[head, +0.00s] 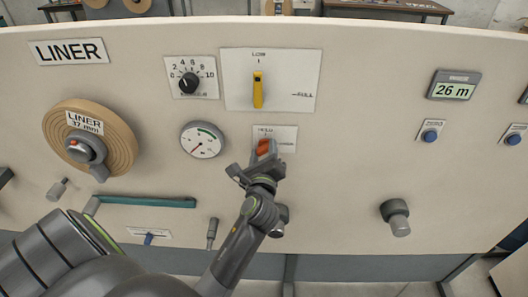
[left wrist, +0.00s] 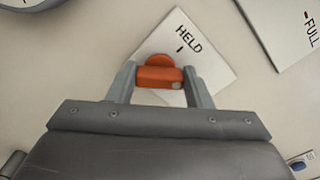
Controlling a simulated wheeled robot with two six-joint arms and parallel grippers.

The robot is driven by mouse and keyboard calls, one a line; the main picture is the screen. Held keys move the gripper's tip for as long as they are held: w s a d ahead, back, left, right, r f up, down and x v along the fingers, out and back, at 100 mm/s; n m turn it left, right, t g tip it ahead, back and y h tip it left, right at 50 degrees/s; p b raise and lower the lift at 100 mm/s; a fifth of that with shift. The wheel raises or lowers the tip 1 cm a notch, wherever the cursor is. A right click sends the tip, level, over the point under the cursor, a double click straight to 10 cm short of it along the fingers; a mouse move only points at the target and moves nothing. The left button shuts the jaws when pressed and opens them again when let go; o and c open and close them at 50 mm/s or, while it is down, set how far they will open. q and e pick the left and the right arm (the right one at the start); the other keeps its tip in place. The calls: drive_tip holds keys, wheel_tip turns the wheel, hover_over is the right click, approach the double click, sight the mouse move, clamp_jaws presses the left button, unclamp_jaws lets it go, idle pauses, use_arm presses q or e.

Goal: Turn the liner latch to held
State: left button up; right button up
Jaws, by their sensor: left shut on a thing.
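The liner latch is an orange knob (head: 263,147) on a white label plate (head: 288,133) on the cream panel. My left gripper (head: 258,164) is at the latch, and its fingers hide part of the plate. In the left wrist view the two grey fingers close on both ends of the orange latch (left wrist: 158,76). The word HELD with a short tick shows on the plate (left wrist: 205,60) beyond the latch. The latch bar lies across the line toward the tick in that view. The plate's other word is mostly hidden. My right gripper is not in view.
A yellow lever (head: 258,90) stands on its plate just above the latch. A round gauge (head: 202,140) is to the left, with a black dial (head: 188,83) above it. A liner roll (head: 90,140) sticks out farther left. A grey knob (head: 396,217) is at lower right.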

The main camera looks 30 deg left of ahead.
use_arm(q)
drive_tip(key=n+b, duration=0.1)
drive_tip(key=n, duration=0.3)
drive_tip(key=shift+f+n, duration=0.1)
drive_tip(key=shift+n, duration=0.2)
drive_tip(key=n+b, duration=0.1)
drive_tip(key=n, duration=0.2)
drive_tip(key=shift+n+b, duration=0.35)
drive_tip(key=shift+n, duration=0.95)
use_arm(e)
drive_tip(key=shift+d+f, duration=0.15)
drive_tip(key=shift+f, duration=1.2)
use_arm(q)
drive_tip(key=o, duration=1)
drive_tip(key=shift+f, duration=0.15)
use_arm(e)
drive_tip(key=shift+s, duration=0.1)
